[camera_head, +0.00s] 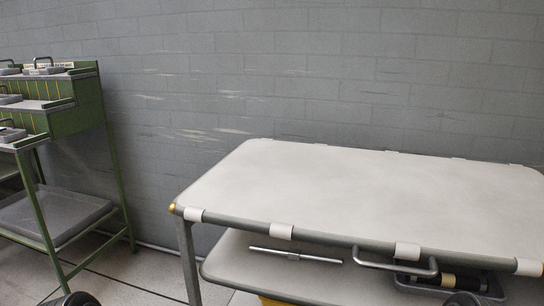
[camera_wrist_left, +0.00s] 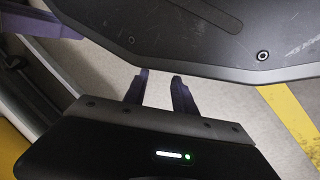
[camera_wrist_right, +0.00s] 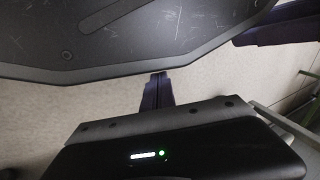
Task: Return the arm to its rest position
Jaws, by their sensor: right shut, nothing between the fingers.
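My left gripper (camera_wrist_left: 160,88) shows in the left wrist view, with its two dark purple fingers apart and nothing between them. It points toward a dark panel of my own body, with the floor below. My right gripper (camera_wrist_right: 157,88) shows in the right wrist view, with its two fingers together and nothing held. It also points toward a dark part of my own body.
A grey-topped table (camera_head: 370,190) with an empty top stands at the right; its lower shelf holds a metal rod (camera_head: 295,256) and a dark tray (camera_head: 450,285). A green tiered rack (camera_head: 75,118) with grey handled trays stands at the left. A grey brick wall (camera_head: 270,70) closes the back.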

